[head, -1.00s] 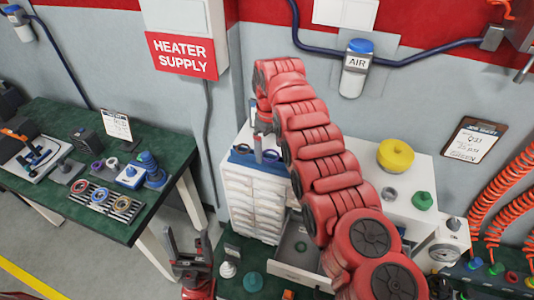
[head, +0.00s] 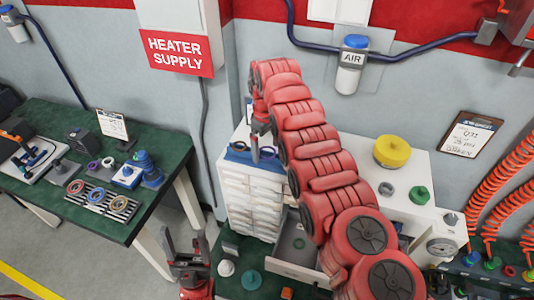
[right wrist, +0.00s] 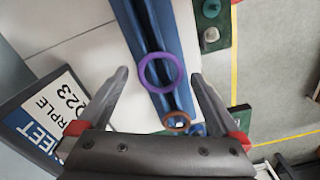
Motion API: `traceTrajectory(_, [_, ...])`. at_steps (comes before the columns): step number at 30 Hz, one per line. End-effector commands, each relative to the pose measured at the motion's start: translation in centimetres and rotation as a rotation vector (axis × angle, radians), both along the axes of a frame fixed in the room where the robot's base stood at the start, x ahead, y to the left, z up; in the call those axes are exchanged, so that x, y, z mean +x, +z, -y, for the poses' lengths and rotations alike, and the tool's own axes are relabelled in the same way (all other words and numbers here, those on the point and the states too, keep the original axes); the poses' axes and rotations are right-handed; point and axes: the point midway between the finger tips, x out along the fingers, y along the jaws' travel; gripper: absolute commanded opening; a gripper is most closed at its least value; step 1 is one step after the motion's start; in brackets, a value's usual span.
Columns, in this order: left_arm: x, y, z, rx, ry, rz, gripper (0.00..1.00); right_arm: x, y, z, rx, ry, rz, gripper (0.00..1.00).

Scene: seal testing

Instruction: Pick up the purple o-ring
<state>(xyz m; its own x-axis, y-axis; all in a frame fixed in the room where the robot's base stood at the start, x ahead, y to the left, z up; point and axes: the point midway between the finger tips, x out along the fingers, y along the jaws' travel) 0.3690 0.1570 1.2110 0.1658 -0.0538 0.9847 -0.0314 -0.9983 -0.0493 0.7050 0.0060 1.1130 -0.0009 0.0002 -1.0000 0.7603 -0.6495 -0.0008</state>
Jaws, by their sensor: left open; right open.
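The purple o-ring (right wrist: 141,72) lies on a long blue holder (right wrist: 150,22) in the right wrist view, framed between the fingertips of my right gripper (right wrist: 160,76). The gripper is open and empty, and I cannot tell its height above the ring. A brown ring (right wrist: 176,120) sits further down the same holder. In the head view, my right gripper (head: 263,148) is over the white drawer cabinet's top, beside the blue holder (head: 238,155); the purple ring is hard to make out there. My left gripper (head: 185,245) is open and empty, low in front of the cabinet.
A clipboard (right wrist: 40,115) stands close to the right gripper's left finger. The white drawer cabinet (head: 250,190) has an open drawer (head: 297,250). A yellow cylinder (head: 392,152) and green part (head: 419,195) stand on the right. A green table (head: 120,230) with several rings is at left.

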Motion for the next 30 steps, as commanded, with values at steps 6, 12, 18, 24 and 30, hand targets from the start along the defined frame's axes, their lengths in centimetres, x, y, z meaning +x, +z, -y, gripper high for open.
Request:
traceTrajectory(6, [0.0, -0.22, 0.0, 0.0, 0.0, 0.0, 0.72, -0.01, -0.11, -0.02, 0.0, 0.0, 0.0, 1.0])
traceTrajectory(12, [0.0, -0.19, 0.0, 0.0, 0.0, 0.0, 0.72, 0.0, -0.09, -0.01, 0.0, 0.0, 0.0, 0.98])
traceTrajectory(18, [0.0, -0.2, 0.0, 0.0, 0.0, 0.0, 0.72, 0.0, -0.09, -0.01, 0.0, 0.0, 0.0, 0.62])
traceTrajectory(24, [0.0, -0.2, 0.0, 0.0, 0.0, 0.0, 0.72, 0.0, -0.1, -0.01, 0.0, 0.0, 0.0, 0.26])
traceTrajectory(30, [0.0, -0.2, 0.0, 0.0, 0.0, 0.0, 0.72, 0.0, -0.1, -0.01, 0.0, 0.0, 0.0, 0.14])
